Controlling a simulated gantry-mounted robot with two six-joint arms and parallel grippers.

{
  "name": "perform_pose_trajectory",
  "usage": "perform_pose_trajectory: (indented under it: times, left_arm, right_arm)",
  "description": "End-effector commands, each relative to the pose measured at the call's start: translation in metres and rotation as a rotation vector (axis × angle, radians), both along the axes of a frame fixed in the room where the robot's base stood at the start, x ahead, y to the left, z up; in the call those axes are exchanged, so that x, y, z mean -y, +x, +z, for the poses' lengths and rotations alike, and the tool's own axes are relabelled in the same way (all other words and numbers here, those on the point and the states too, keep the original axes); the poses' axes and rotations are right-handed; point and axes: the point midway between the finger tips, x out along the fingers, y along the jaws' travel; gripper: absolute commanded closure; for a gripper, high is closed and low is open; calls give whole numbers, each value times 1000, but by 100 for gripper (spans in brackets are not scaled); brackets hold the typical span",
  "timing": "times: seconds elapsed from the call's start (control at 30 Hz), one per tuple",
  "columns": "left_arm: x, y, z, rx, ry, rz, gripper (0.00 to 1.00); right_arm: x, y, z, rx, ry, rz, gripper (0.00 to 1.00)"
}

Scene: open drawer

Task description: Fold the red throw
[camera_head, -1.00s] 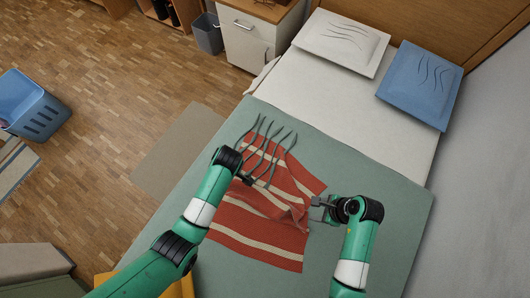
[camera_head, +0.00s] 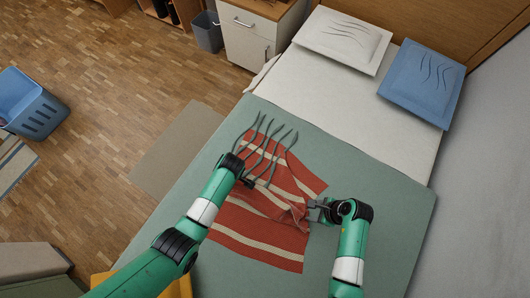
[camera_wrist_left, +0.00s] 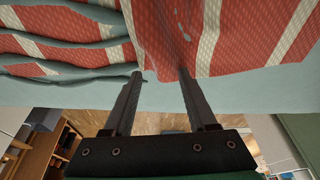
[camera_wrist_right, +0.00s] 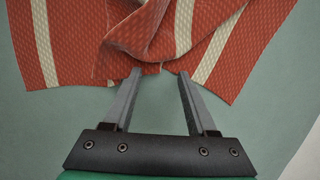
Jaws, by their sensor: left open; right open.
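The red throw (camera_head: 262,232) with cream stripes lies on the green bed cover, rumpled, with a fold across its middle and wavy dark strands along its far left part. My left gripper (camera_wrist_left: 160,75) is open at the throw's left edge; its fingertips reach the cloth in the left wrist view. In the head view my left wrist hides part of that edge. My right gripper (camera_head: 312,211) is open at the throw's right edge. In the right wrist view its fingertips (camera_wrist_right: 161,72) are at a bunched, folded-over edge of the cloth; contact is unclear.
The bed's green cover (camera_head: 385,200) is clear right of the throw. A white pillow (camera_head: 342,40) and a blue pillow (camera_head: 422,82) lie at the bed's head. A nightstand (camera_head: 250,45) and grey bin (camera_head: 208,32) stand beyond. A blue basket (camera_head: 35,108) is on the floor.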

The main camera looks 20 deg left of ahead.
Motion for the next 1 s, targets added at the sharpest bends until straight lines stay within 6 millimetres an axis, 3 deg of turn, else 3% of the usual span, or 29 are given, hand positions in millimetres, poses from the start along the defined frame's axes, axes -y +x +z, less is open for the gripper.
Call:
perform_pose_trajectory:
  times: [0.23, 0.67, 1.0]
  left_arm:
    - [0, 0, -14, 0, 0, 0, 43]
    - [0, 0, -16, -1, 0, 0, 43]
    - [0, -1, -16, -2, 0, 1, 72]
  right_arm:
    - [0, 0, -14, 0, 0, 0, 43]
    - [0, 0, -12, 0, 0, 0, 43]
    - [0, 0, -12, 0, 0, 0, 71]
